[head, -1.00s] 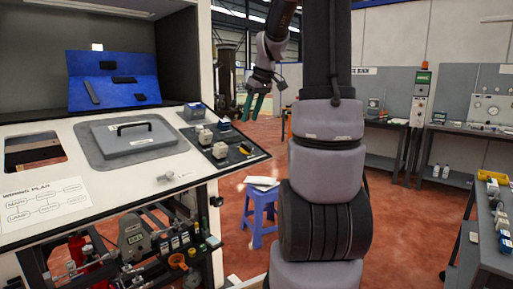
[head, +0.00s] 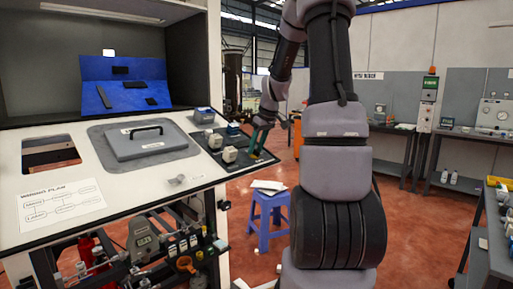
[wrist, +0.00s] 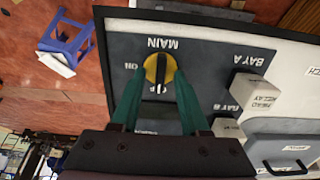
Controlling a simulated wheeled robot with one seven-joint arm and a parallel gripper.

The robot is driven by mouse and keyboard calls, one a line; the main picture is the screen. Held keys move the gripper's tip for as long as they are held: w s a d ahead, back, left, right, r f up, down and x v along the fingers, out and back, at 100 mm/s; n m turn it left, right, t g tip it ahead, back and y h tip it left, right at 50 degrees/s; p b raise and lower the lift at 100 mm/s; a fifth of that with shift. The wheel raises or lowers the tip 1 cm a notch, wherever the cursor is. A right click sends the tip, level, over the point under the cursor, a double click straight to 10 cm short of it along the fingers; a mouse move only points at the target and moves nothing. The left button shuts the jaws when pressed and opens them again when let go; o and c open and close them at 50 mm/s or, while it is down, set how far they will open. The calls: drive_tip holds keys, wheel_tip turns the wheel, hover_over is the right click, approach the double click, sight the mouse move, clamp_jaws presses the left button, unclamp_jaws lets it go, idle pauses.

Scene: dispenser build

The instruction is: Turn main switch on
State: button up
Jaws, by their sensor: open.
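The main switch (wrist: 161,66) is a yellow disc with a black bar knob, on a dark panel (wrist: 205,85) under the label MAIN, which appears upside down in the wrist view. The knob bar stands upright in that picture, its lower end toward the partly covered OFF label; ON is to the left. My gripper (wrist: 160,84) is open, its green fingers on either side of the knob. I cannot tell whether they touch it. In the head view my gripper (head: 257,142) is over the panel's right end, and the switch (head: 254,155) is partly hidden behind the fingers.
Pale blocks (wrist: 254,90) labelled as bays stand on the panel beside the switch. A grey lid (head: 150,138) with a black handle lies on the white worktop (head: 110,180). A blue stool (head: 268,215) stands on the floor beyond the panel's edge.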

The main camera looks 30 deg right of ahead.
clamp_jaws()
drive_tip(key=shift+m, duration=0.4)
drive_tip(key=m, duration=1.3)
drive_tip(key=shift+d, duration=0.1)
drive_tip(key=shift+m, duration=2)
